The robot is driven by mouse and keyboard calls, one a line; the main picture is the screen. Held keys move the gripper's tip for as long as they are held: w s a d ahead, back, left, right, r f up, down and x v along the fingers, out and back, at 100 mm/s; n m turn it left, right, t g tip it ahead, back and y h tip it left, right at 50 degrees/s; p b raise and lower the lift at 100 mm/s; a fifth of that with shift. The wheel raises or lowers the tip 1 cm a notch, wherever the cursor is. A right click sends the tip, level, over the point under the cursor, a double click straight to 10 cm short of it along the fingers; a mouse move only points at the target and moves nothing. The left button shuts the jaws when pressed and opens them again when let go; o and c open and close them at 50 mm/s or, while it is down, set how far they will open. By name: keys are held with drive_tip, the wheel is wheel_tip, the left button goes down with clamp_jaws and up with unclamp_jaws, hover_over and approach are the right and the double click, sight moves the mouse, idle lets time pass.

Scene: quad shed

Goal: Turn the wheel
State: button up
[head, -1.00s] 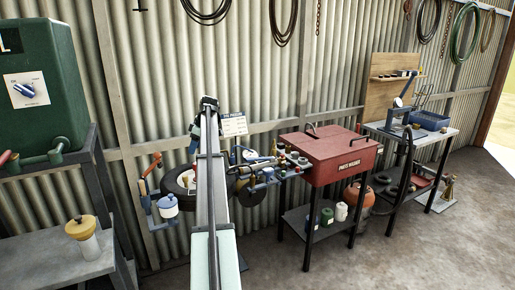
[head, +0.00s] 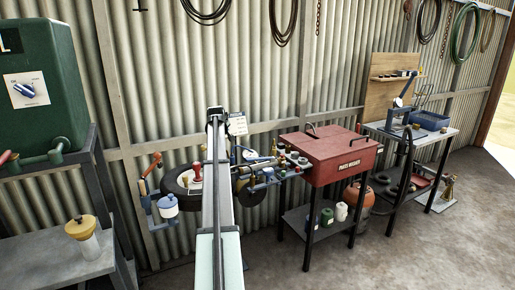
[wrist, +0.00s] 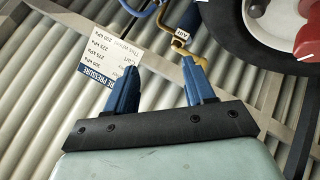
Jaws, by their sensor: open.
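A black-tyred wheel (head: 172,183) with a pale hub stands against the corrugated wall, left of my arm. It is partly hidden by my arm. A red knob-like part (head: 197,171) shows in front of its hub. In the wrist view the wheel (wrist: 237,28) is at the top right, cut off by the frame, with the red part (wrist: 309,38) at the right edge. My gripper (wrist: 160,64) is open, its two blue fingers apart with nothing held between them. It is left of the wheel in the wrist view and hidden behind my arm in the head view.
A brass bent pipe (wrist: 176,32) with an AIR tag and a tyre-pressure card (wrist: 112,55) show near the fingers. A red parts washer (head: 328,158) stands to the right, a green tank (head: 40,110) to the left.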

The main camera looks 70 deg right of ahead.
drive_tip(key=s+d+f+g, duration=0.1)
drive_tip(key=s+d+f, duration=0.1)
drive_tip(key=s, duration=0.6)
drive_tip(key=s+d+f+m+g, duration=0.1)
drive_tip(key=s+d+f, duration=0.2)
drive_tip(key=s, duration=0.5)
drive_tip(key=shift+s+f+g+h, duration=0.25)
drive_tip(key=shift+f+g+h, duration=0.05)
drive_tip(key=shift+f, duration=0.25)
drive_tip(key=w+a+r+t, duration=0.25)
drive_tip(key=w+r, duration=0.25)
drive_tip(key=w, duration=0.8)
drive_tip(key=n+t+y, duration=0.1)
drive_tip(key=n+y, duration=0.9)
drive_tip(key=y, duration=0.1)
hover_over(186, 176)
drive_tip(key=s+d, duration=0.2)
drive_tip(key=s, duration=0.2)
drive_tip(key=x, duration=1.3)
drive_tip(key=shift+s+d+f, duration=0.2)
drive_tip(key=shift+f, duration=0.15)
